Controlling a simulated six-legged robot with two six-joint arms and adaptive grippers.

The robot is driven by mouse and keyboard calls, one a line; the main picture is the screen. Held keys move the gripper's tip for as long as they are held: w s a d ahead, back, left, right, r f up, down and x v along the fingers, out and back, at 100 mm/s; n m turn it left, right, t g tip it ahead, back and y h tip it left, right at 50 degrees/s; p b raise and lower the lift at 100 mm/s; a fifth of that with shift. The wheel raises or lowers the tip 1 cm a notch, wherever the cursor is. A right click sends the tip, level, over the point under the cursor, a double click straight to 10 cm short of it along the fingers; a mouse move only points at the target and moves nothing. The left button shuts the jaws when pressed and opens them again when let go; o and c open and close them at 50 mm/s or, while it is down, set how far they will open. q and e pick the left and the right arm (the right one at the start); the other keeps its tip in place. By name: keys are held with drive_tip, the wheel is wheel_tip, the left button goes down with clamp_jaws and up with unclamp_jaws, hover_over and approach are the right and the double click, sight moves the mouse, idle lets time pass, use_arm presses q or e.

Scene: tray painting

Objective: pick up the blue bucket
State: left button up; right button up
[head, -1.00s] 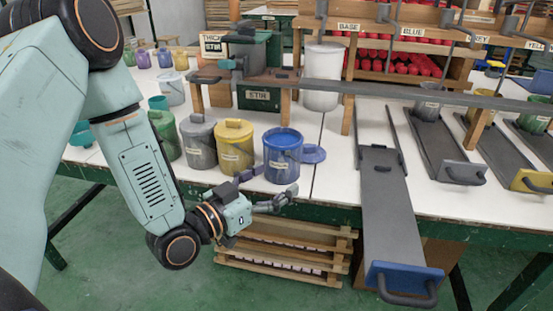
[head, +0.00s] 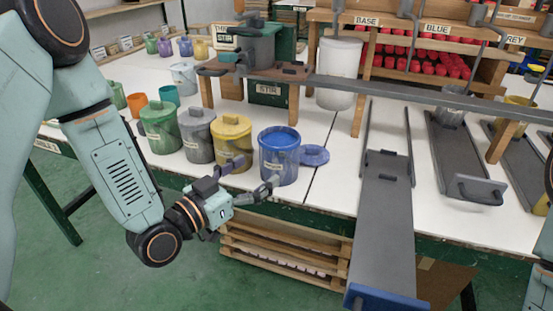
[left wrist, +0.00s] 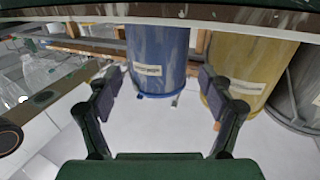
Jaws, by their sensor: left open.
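The blue bucket (head: 276,163) stands upright and lidless near the table's front edge, blue paint showing at its top. A blue lid (head: 315,155) lies beside it on the right. My left gripper (head: 256,181) is open and empty at the bucket's front left, its fingers pointing toward it. In the left wrist view, the blue bucket (left wrist: 158,62) shows beyond and between the open fingers of my left gripper (left wrist: 158,82). I cannot tell whether a finger touches it. My right gripper is not in view.
A yellow bucket (head: 232,143) stands close on the left, then a grey bucket (head: 198,137) and a green one (head: 160,128). A dark ramp with a blue-ended slide (head: 387,235) lies to the right. A grey rail (head: 420,91) crosses behind. Wooden pallets (head: 285,248) sit below the table edge.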

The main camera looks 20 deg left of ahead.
sight(279, 158)
use_arm(q)
drive_tip(key=shift+d+b+x, duration=0.2)
drive_tip(key=shift+b+x, duration=0.2)
drive_tip(key=shift+x, duration=0.7)
drive_tip(key=shift+w+f, duration=0.1)
drive_tip(key=shift+w, duration=0.2)
drive_tip(key=b+x, duration=0.2)
drive_tip(key=x, duration=0.2)
drive_tip(key=shift+d+f, duration=0.2)
drive_tip(key=shift+w, duration=0.35)
drive_tip(key=shift+r, duration=0.1)
